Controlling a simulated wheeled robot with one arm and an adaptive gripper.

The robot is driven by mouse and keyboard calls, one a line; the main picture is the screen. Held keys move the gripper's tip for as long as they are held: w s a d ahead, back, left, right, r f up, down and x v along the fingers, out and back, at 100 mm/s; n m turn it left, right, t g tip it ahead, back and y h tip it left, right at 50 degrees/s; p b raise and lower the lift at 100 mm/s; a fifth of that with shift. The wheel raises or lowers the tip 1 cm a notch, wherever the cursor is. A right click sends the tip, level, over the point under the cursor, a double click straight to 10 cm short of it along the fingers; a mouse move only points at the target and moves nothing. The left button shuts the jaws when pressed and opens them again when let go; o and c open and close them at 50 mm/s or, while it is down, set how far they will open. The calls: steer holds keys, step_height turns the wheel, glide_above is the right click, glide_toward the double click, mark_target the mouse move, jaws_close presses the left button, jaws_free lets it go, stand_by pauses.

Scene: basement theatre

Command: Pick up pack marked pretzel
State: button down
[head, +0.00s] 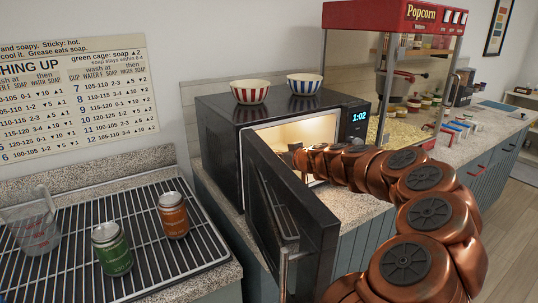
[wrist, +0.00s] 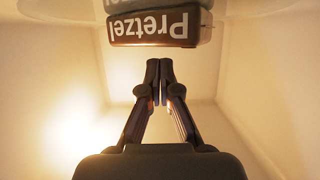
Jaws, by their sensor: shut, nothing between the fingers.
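The pack marked Pretzel (wrist: 154,28) is dark brown with white lettering, which reads upside down in the wrist view. It is at the top of that view, just beyond my fingertips, inside the lit microwave (head: 223,132). A pale grey-green surface shows along its upper edge; I cannot tell if it is part of the pack. My gripper (wrist: 159,80) is shut and empty, its two fingertips together, pointing at the pack with a small gap. In the head view my arm reaches through the open microwave door, and the pack is hidden there.
The microwave door (head: 290,220) stands open to the front, close to my arm. Red-striped (head: 249,92) and blue-striped (head: 305,85) bowls sit on top. A drying rack (head: 75,258) at left holds a green can (head: 112,250), an orange can (head: 174,216) and a clear jug (head: 33,230). A popcorn machine (head: 410,12) stands right.

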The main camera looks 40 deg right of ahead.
steer(key=w+p, duration=0.1)
steer(key=w, duration=0.4)
steer(key=shift+d, duration=0.1)
steer(key=shift+s+f+p, duration=0.1)
steer(key=shift+f+p, duration=0.2)
steer(key=shift+f+b, duration=0.4)
steer(key=shift+b, duration=0.1)
steer(key=shift+f+b, duration=0.15)
steer(key=shift+b, duration=0.2)
